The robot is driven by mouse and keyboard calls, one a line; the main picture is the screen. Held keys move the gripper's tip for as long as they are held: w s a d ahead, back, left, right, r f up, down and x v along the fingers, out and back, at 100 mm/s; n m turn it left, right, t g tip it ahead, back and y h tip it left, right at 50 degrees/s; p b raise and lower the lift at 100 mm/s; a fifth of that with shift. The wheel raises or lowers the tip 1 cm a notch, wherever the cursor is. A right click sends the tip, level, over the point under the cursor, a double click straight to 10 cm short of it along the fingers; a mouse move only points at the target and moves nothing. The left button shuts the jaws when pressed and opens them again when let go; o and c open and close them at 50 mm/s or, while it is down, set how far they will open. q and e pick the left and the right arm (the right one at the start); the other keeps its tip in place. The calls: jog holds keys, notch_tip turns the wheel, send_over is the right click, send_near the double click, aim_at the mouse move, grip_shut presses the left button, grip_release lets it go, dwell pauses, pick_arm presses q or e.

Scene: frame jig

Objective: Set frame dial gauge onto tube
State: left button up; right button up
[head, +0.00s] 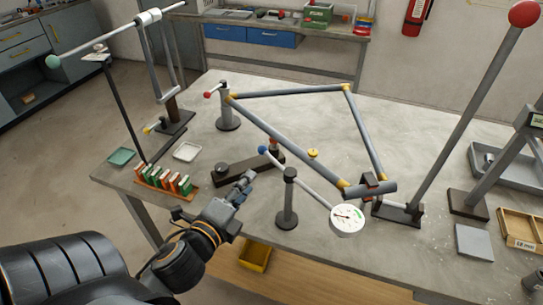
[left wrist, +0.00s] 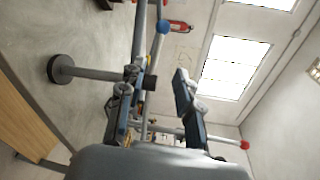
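The dial gauge (head: 348,220) has a round white face and sits at the lower right end of a light rod with a blue ball (head: 262,149) at its other end. The rod rests at a short dark post stand (head: 288,203). Grey tubes (head: 295,92) with yellow joints form a four-sided frame behind it. My left gripper (head: 248,179) is left of the stand, apart from the gauge. In the left wrist view its fingers (left wrist: 158,80) are spread with nothing held; the post stand (left wrist: 88,72) and blue ball (left wrist: 163,27) lie beyond. My right gripper is not in view.
A dark block (head: 240,165) lies behind my left gripper. A rack of red and green pieces (head: 165,181) stands left. A tall post with a red ball (head: 470,95) and a wooden tray (head: 520,228) stand right. The table's middle inside the frame is mostly clear.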

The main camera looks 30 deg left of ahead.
aim_at(270, 155)
pick_arm(q)
jog(key=p+x, duration=0.1)
jog(key=x, duration=0.5)
jog(key=p+x, duration=0.2)
jog(key=x, duration=0.5)
jog(key=shift+w+f, duration=0.25)
grip_shut()
